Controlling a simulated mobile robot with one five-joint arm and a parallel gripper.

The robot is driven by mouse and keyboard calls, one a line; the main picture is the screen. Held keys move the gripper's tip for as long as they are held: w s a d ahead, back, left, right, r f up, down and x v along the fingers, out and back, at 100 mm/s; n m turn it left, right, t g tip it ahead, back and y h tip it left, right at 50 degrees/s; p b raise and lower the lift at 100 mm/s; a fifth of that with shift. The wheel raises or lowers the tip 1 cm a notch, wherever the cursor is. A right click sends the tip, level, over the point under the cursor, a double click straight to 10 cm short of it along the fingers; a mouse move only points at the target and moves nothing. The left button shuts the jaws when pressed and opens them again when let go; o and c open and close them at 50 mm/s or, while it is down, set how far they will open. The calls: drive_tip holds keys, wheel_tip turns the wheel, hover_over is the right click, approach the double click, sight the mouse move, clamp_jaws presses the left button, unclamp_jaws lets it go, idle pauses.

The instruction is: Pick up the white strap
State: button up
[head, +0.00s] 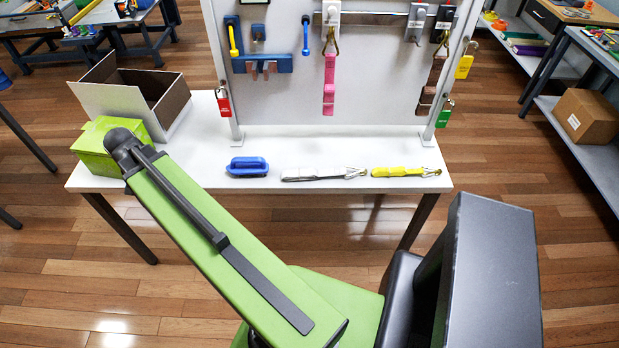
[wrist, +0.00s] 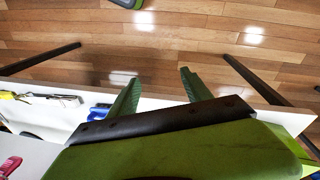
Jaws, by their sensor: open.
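The white strap (head: 318,176) lies flat along the front of the white table, with a metal hook at its right end in the head view. It also shows small at the left of the wrist view (wrist: 48,97). My gripper (wrist: 158,84) is open and empty, its two green fingers spread over the table edge and the floor beyond. It is well apart from the strap, with the blue handle between them in the wrist view. In the head view my arm reaches over the table's left end, and I cannot make out the fingertips there.
The blue handle (head: 247,167) lies left of the strap and the yellow strap (head: 405,171) lies close at its right. A pegboard (head: 283,95) with a hanging pink strap (head: 329,85) stands behind. An open box (head: 115,101) is at the table's left end.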

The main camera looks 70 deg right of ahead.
drive_tip(key=s+d+m+g, duration=0.1)
drive_tip(key=s+d+m, duration=0.4)
drive_tip(key=d, duration=0.4)
drive_tip(key=s+d+m, duration=0.4)
drive_tip(key=d+m, duration=0.1)
drive_tip(key=d, duration=0.4)
drive_tip(key=m+g, duration=0.2)
drive_tip(key=m, duration=0.8)
approach(314, 172)
wheel_tip(314, 172, down, 4)
drive_tip(key=b, duration=1.1)
drive_tip(key=shift+s+f, duration=0.15)
drive_tip(key=shift+s+d+f+b, duration=0.1)
drive_tip(key=shift+s+f+b, duration=0.05)
drive_tip(key=shift+b, duration=0.25)
drive_tip(key=b+x, duration=0.4)
drive_tip(key=x, duration=0.1)
drive_tip(key=shift+s+d+b, duration=0.2)
drive_tip(key=shift+s+b, duration=0.05)
drive_tip(key=shift+b, duration=0.05)
drive_tip(key=shift+r, duration=0.25)
drive_tip(key=shift+c, duration=0.3)
clamp_jaws()
